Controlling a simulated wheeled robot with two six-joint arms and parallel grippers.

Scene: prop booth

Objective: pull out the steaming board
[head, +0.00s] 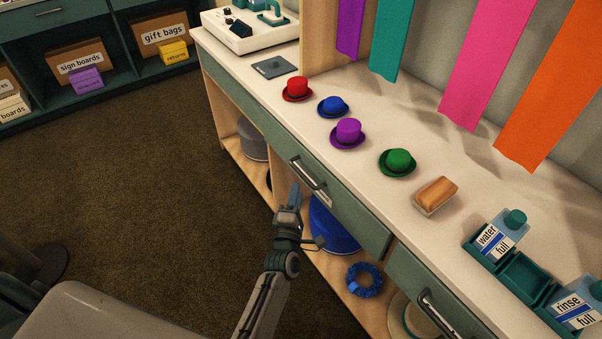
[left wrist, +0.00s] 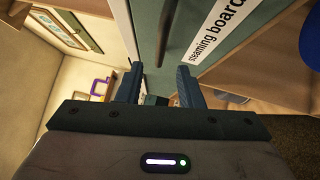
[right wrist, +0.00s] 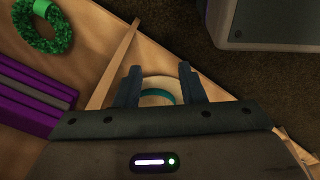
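The steaming board's label shows on a green front panel (left wrist: 228,52) in the left wrist view, with a dark bar handle (left wrist: 172,22) beside it. In the head view a green drawer-like front (head: 345,205) under the counter carries a metal bar handle (head: 308,174). My left gripper (head: 295,194) is just below and in front of that handle, apart from it as far as I can tell. In the left wrist view the left gripper (left wrist: 159,84) is open and empty. My right gripper (right wrist: 160,82) is open and empty, outside the head view.
The counter (head: 290,125) holds several small hats, a brush-like block (head: 436,195) and labelled bottles. A second front with a handle (head: 437,312) is at right. Below are a blue round item (head: 333,228) and a blue wreath (head: 364,280).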

